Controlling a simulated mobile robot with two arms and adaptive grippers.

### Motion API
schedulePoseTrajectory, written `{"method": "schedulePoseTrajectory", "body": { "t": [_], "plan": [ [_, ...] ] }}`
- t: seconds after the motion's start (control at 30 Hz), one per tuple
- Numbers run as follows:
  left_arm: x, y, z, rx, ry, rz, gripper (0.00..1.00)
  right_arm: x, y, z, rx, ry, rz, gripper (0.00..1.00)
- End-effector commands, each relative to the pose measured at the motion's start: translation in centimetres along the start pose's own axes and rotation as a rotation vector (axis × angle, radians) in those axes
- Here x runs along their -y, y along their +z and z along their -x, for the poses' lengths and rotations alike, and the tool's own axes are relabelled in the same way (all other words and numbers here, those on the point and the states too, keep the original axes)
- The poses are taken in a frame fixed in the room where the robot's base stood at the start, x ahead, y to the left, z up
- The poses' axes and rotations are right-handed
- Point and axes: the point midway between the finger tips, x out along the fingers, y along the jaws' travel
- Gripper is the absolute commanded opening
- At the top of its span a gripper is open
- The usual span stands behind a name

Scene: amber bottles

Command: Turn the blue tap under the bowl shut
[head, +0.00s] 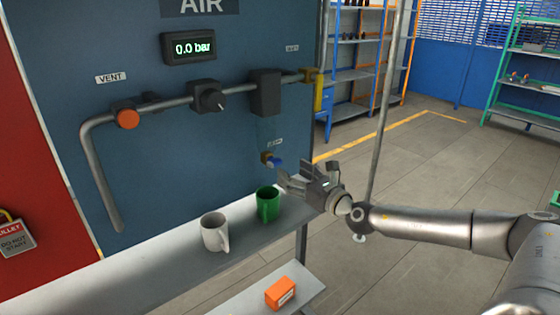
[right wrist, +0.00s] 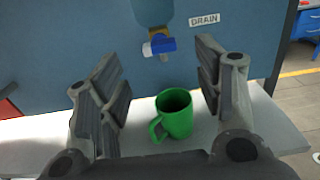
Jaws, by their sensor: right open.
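The blue tap (head: 276,163) sits low on the blue panel under a "DRAIN" label in the head view. In the right wrist view the blue tap (right wrist: 163,46) has a brass body and a blue handle lying roughly crosswise, with a pale end at left. Just above it is the blue rounded bowl (right wrist: 153,12), cut off by the top edge. My right gripper (head: 290,180) is open and empty, just right of the tap in the head view. Its fingers stand either side of the tap in the wrist view, with no visible contact. My left gripper is not in view.
A green mug (head: 267,206) stands on the shelf (head: 150,258) just below the tap, close to my gripper. A white mug (head: 215,232) stands left of it. A pipe with an orange knob (head: 127,118) runs above. An orange box (head: 280,292) lies on a lower shelf.

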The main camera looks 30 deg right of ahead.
Motion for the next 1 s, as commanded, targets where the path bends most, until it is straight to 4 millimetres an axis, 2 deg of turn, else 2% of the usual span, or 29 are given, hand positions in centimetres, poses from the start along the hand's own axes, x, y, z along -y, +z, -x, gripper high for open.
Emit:
{"method": "schedulePoseTrajectory", "body": {
  "t": [0.1, 0.4, 0.6, 0.9, 1.0],
  "plan": [
    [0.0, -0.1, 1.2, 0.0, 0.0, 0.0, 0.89, -0.2, 0.5, -1.8, 0.003, 0.001, -0.004, 0.61],
    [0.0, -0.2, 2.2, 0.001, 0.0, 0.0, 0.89, -0.1, 0.2, -5.6, 0.001, 0.0, -0.003, 0.61],
    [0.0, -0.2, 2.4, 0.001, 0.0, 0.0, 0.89, -0.1, 0.0, -6.6, -0.001, 0.001, -0.002, 0.61],
    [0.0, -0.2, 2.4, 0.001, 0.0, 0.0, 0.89, -0.1, 0.0, -6.8, -0.001, 0.001, -0.002, 0.61],
    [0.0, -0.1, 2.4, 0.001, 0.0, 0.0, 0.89, -0.1, 0.0, -6.7, -0.001, 0.001, -0.002, 0.48]
  ]
}}
